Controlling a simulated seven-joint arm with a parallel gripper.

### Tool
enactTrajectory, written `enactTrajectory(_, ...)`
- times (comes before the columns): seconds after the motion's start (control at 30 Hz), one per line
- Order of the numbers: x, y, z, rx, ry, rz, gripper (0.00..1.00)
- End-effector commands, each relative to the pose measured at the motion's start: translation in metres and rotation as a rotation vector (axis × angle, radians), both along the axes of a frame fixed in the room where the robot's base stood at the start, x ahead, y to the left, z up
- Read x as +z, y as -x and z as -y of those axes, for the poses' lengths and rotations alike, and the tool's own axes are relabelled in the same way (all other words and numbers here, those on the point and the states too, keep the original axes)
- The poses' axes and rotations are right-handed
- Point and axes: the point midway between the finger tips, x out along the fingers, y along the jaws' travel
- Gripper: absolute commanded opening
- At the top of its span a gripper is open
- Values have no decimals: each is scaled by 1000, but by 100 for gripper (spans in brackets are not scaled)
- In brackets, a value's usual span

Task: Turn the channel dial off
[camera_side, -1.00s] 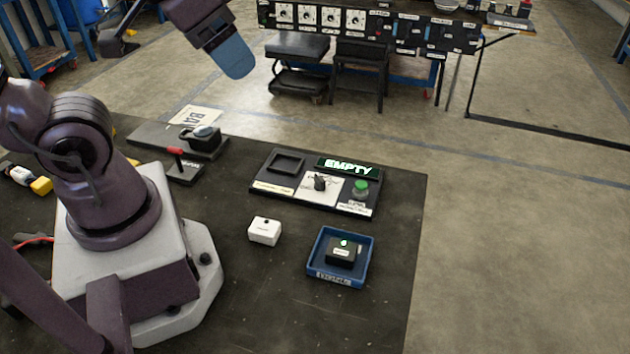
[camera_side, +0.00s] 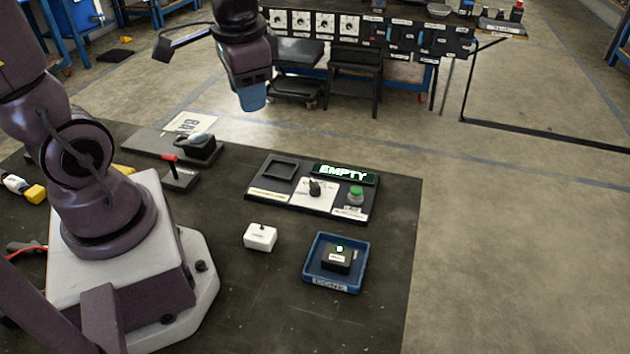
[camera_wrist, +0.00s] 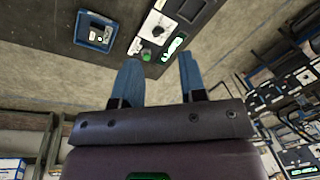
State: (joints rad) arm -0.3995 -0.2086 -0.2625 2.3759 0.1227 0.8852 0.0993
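A dark control panel (camera_side: 270,204) lies on the table and carries a black dial (camera_side: 315,188) on a white plate. Its lettering is too small to read, so I cannot tell the dial's setting. Beside the dial are a lit green "EMPTY" display (camera_side: 344,173) and a green button (camera_side: 356,193). My gripper (camera_side: 252,100) is high above and beyond the panel, pointing down, touching nothing. In the wrist view its two blue fingers (camera_wrist: 158,76) are apart with nothing between them. The dial also shows there (camera_wrist: 158,30), beyond the fingertips.
A blue tray (camera_side: 308,273) holding a black box with a green light sits in front of the panel. A white box (camera_side: 260,237) is left of it. A red-handled lever (camera_side: 173,168) stands further left. Several more dials are on a rack (camera_side: 400,38) at the back.

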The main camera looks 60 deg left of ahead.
Motion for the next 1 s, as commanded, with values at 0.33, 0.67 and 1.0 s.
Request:
enactTrajectory(0.33,-93,-53,-24,-606,118,-265,38)
enactTrajectory(0.67,-122,-115,-11,-1337,130,-167,38)
enactTrajectory(1.0,-129,-121,-15,-1542,78,-173,38)
